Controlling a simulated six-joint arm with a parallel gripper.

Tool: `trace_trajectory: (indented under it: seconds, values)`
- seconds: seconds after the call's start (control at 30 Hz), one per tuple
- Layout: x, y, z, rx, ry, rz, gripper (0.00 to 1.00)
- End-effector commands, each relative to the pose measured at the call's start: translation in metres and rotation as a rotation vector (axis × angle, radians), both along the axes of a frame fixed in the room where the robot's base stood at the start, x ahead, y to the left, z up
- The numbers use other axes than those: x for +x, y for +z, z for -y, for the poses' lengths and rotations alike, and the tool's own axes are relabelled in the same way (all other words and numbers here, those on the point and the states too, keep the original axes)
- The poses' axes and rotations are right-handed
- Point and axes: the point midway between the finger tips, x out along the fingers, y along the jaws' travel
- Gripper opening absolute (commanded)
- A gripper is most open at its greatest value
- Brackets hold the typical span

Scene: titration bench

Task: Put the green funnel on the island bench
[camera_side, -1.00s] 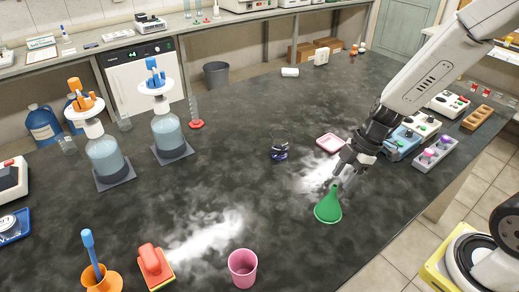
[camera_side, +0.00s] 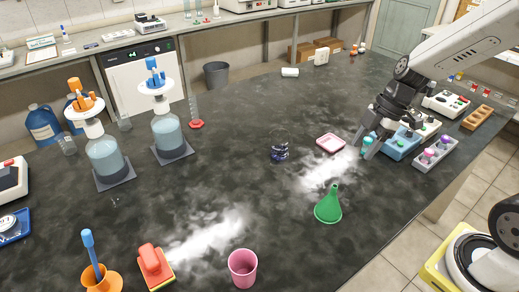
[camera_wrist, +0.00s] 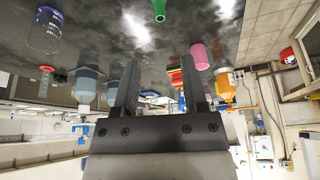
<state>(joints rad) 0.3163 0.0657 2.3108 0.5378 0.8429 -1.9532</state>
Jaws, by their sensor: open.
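The green funnel (camera_side: 328,206) stands on the dark island bench (camera_side: 300,255), wide mouth down and stem up, near the bench's right edge. Part of it shows at the top of the wrist view (camera_wrist: 159,9). My gripper (camera_side: 366,146) is open, apart from the funnel, behind it and to its right in the side view. In the wrist view my two fingers (camera_wrist: 159,70) are spread, with nothing held between them.
A pink tray (camera_side: 330,143), a dark small item (camera_side: 279,151) and a teal item (camera_side: 367,145) by my fingers are nearby. A blue device (camera_side: 402,143) is at the right. A pink cup (camera_side: 243,268) stands in front.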

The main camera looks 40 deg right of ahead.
Motion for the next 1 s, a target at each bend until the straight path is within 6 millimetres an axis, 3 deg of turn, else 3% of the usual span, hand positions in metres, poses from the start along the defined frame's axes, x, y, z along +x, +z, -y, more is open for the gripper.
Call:
trace_trajectory:
  seconds: [0.63, 1.0]
  values:
    - [-0.001, -0.002, -0.001, -0.008, -0.029, -0.015, 0.55]
    - [-0.012, -0.017, -0.007, -0.086, -0.297, -0.117, 0.55]
